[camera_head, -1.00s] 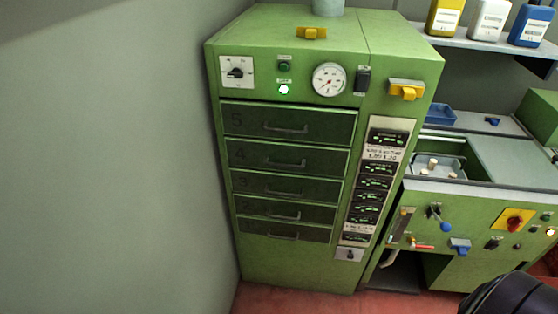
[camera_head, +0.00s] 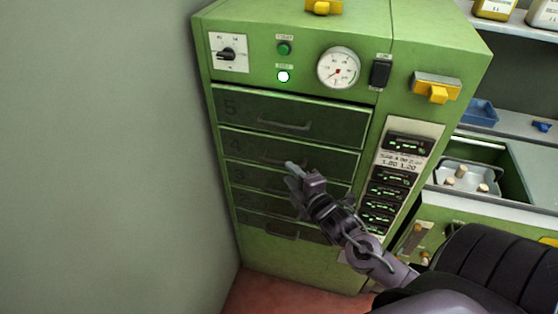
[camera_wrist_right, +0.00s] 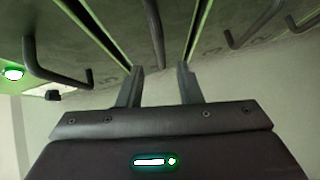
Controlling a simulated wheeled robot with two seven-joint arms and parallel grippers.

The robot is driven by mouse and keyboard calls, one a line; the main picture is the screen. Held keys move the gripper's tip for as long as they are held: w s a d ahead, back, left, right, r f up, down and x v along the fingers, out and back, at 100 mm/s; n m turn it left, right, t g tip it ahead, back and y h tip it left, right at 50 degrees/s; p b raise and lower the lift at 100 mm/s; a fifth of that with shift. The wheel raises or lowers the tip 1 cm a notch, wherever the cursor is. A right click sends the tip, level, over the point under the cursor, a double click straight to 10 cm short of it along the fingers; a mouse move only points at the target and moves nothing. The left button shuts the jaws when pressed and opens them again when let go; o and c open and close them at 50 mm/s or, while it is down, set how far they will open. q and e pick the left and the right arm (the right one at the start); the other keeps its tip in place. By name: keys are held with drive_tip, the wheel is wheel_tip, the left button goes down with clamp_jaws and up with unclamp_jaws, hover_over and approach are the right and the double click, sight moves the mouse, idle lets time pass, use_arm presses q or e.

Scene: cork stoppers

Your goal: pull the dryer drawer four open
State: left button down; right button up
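The green dryer has a stack of dark drawers. Drawer four (camera_head: 248,149), marked 4, is the second from the top, and its front looks flush with the others. Its bar handle (camera_head: 272,156) is partly behind my right gripper (camera_head: 294,169), which reaches up from the lower right. In the right wrist view the right gripper (camera_wrist_right: 161,82) is open, its two fingers apart with nothing between the tips. Drawer four's handle (camera_wrist_right: 154,30) runs ahead of the gap between the fingers; I cannot tell whether they touch it. My left gripper is not in view.
Drawer five (camera_head: 325,122) is above, with its handle (camera_wrist_right: 55,62) left of the fingers in the wrist view. Drawer three (camera_head: 248,178) is just below, its handle (camera_wrist_right: 245,30) at the right there. A grey wall (camera_head: 100,160) stands close at the left.

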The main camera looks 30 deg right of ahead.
sight(281, 164)
drive_tip(key=w, duration=0.4)
drive_tip(key=w+f+p, duration=0.1)
drive_tip(key=w, duration=0.1)
drive_tip(key=shift+w+d, duration=0.2)
clamp_jaws()
